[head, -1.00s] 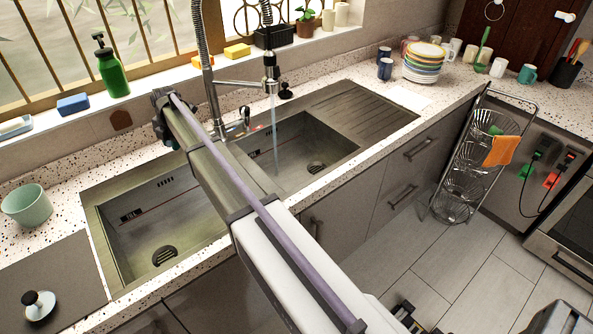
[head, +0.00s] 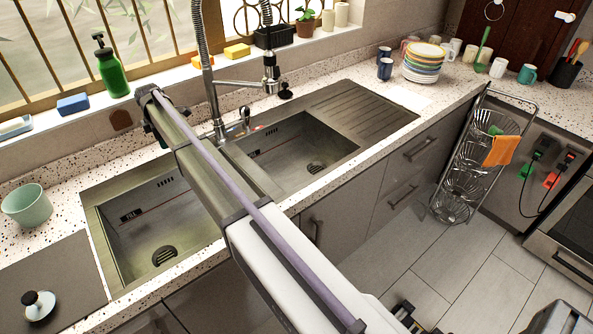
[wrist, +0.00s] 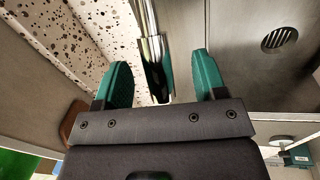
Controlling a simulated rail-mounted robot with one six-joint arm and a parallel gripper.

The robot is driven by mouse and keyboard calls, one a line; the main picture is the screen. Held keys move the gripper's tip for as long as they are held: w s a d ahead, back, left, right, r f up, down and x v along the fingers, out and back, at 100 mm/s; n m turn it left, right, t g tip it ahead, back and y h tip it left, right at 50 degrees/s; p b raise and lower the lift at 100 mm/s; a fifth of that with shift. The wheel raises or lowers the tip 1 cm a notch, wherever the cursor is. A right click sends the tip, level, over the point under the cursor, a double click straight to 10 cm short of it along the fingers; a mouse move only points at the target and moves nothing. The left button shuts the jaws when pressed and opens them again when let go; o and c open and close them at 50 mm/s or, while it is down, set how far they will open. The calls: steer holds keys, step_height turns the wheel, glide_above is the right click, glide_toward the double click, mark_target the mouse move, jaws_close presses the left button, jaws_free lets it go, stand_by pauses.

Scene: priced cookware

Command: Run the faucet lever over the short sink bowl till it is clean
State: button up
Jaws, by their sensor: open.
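The double sink has a left bowl (head: 150,232) with a yellowish tint on its rim and a right bowl (head: 300,150) beside the ribbed drainer. I cannot tell which is called short. The tall chrome faucet (head: 212,80) stands behind the divider, its spray head (head: 270,72) over the right bowl. No water stream shows. The small faucet lever (head: 245,114) is at its base. My gripper (wrist: 163,80) is open and empty. In the wrist view, a chrome faucet part (wrist: 155,65) shows between its teal fingers, apart from both. In the head view my arm hides the fingertips.
A green soap bottle (head: 112,68), a blue sponge (head: 73,104) and yellow sponges (head: 237,51) line the sill. A mint cup (head: 27,206) stands at the left. Stacked plates (head: 422,65) and mugs stand at the back right. A wire rack (head: 465,165) stands on the floor.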

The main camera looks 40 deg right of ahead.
step_height(320, 180, up, 7)
steer(key=s+p, duration=0.1)
steer(key=p, duration=0.6)
steer(key=shift+s, duration=0.15)
step_height(320, 180, up, 11)
steer(key=s+p, duration=0.2)
steer(key=p, duration=0.8)
steer(key=shift+f+p, duration=0.2)
steer(key=shift+p, duration=0.1)
steer(key=shift+a, duration=0.1)
